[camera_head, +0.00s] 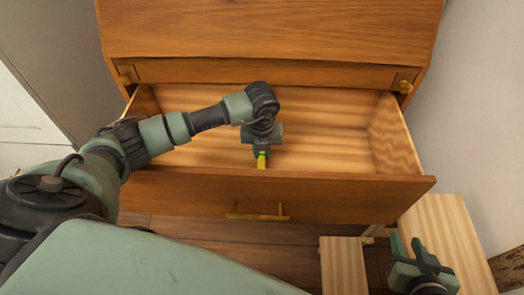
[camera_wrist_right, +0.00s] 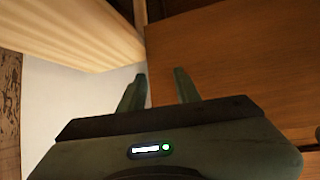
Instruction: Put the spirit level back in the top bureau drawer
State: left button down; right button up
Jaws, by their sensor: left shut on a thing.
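The top bureau drawer (camera_head: 275,195) is pulled open in the head view, with its pale wooden inside showing and looking empty apart from what my left gripper holds. My left gripper (camera_head: 262,152) is over the drawer, near the inner side of its front panel. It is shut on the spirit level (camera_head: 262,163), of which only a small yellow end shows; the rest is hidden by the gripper. I cannot tell whether the level touches the drawer floor. My right gripper (camera_head: 408,247) is open and empty, low at the right; its parted fingers show in the right wrist view (camera_wrist_right: 158,88).
The bureau (camera_head: 270,30) rises behind the drawer, with small knobs at both sides. A brass handle (camera_head: 257,217) is on the drawer front. Pale wooden furniture (camera_head: 445,235) stands at the lower right, close to my right gripper. A white wall is at the right.

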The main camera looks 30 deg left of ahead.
pick_arm(q)
jog(key=shift+f, duration=0.5)
jog(key=c, duration=1.3)
grip_release()
pick_arm(e)
jog(key=shift+w+a+r+t+y, duration=0.15)
jog(key=shift+w+a+r+t, duration=0.1)
jog(key=shift+w+r+t, duration=0.25)
jog(key=shift+w+a+r+t+y, duration=0.15)
jog(key=shift+w+a+r+t, duration=0.15)
jog(key=shift+w+r, duration=0.25)
pick_arm(q)
jog(key=shift+r, duration=0.15)
pick_arm(e)
jog(key=shift+s+d, duration=0.15)
jog(key=shift+s, duration=0.05)
